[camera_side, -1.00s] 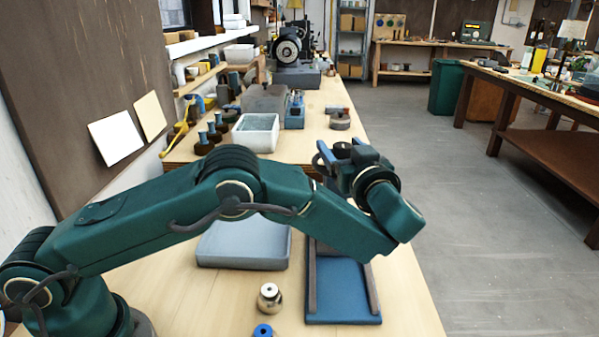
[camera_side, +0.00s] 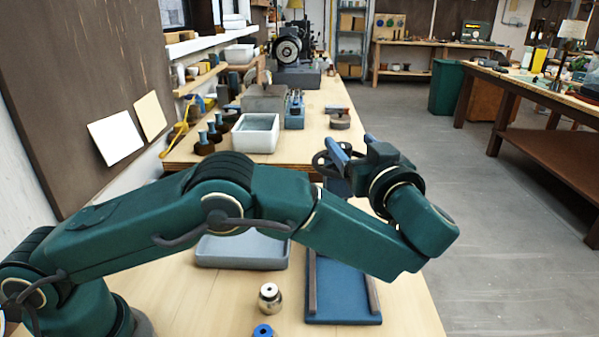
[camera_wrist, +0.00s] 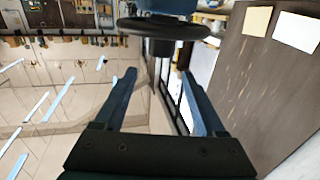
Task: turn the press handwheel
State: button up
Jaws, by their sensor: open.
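The press handwheel (camera_side: 321,164) is a dark round wheel, partly hidden behind my gripper (camera_side: 345,150) in the side view. In the wrist view the handwheel (camera_wrist: 165,28) shows nearly edge-on at the top, with a dark hub below it and the blue press body (camera_wrist: 165,6) beyond. My gripper (camera_wrist: 163,75) is open, its two blue fingers apart with nothing between them. The wheel lies beyond the fingertips in the wrist view. Whether any finger touches the rim cannot be told from the side view. The blue press base (camera_side: 340,292) stands on the bench.
A grey tray (camera_side: 243,262) lies left of the press base. A metal weight-like piece (camera_side: 269,297) and a blue ring-topped piece (camera_side: 263,331) stand in front. A white bin (camera_side: 256,146) and a blue holder (camera_side: 294,112) are farther back. Floor is open to the right.

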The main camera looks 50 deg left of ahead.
jog(key=w+a+r+m+t+h, duration=0.1)
jog(key=w+a+r+t, duration=0.15)
jog(key=r+t, duration=0.55)
jog(key=w+a+r+m+t, duration=0.1)
jog(key=w+a+r+t, duration=0.3)
jog(key=r, duration=0.6)
jog(key=m+g+h, duration=0.1)
jog(key=m+h, duration=1.5)
jog(key=h, duration=0.8)
send_over(343, 144)
notch_tip(343, 144, down, 8)
jog(key=s+a+f+g, duration=0.1)
jog(key=f, duration=0.3)
jog(key=s+f+g, duration=0.2)
jog(key=f, duration=0.2)
jog(key=s+a+f+g, duration=0.1)
jog(key=f, duration=0.3)
jog(key=shift+s+a+f+g, duration=0.25)
jog(key=shift+s+a+g, duration=0.05)
jog(key=shift+g, duration=0.1)
jog(key=shift+w+d+f, duration=0.1)
jog(key=shift+w+d, duration=0.15)
jog(key=shift+w, duration=0.1)
jog(key=shift+x, duration=2.15)
